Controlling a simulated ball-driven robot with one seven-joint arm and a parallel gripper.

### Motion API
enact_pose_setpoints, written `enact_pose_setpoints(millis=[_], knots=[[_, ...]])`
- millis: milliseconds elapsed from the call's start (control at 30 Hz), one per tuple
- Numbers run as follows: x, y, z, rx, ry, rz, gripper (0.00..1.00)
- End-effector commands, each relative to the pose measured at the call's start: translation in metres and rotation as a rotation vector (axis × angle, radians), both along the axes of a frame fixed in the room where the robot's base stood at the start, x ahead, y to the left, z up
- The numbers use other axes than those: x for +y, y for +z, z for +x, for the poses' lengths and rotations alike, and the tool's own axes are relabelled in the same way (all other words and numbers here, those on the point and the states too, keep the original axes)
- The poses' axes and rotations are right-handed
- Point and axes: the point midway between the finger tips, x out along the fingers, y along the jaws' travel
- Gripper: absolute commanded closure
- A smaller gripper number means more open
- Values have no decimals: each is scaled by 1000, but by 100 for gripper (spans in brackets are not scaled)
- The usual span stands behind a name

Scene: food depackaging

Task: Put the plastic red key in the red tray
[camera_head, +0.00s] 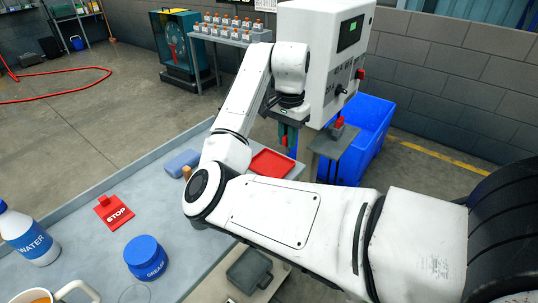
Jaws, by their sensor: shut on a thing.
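My gripper (286,139) hangs fingers down at the end of my arm, above and just behind the red tray. It is shut on a small red piece, the plastic red key (284,142), of which only a little shows between the fingers. The red tray (271,163) lies on the grey table's far right corner, partly hidden by my arm. The key is apart from the tray in the picture; its exact height above it is hard to tell.
A red STOP tag (115,212), water bottle (30,235), blue GREASE jar (146,258) and mug (55,293) stand on the table at left. A blue block (183,163) lies near the tray. A grey stand with a red part (337,126) and a blue bin (368,118) are beyond.

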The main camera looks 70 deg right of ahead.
Motion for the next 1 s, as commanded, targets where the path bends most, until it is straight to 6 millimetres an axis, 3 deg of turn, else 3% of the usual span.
enact_pose_setpoints(millis=[200,400,567,833,1000], knots=[[-20,-31,37,1,2,4,100],[-32,-58,56,1,0,2,100],[-35,-67,62,1,0,2,100],[-36,-97,65,0,-1,2,100],[-37,-102,65,-1,-1,0,100]])
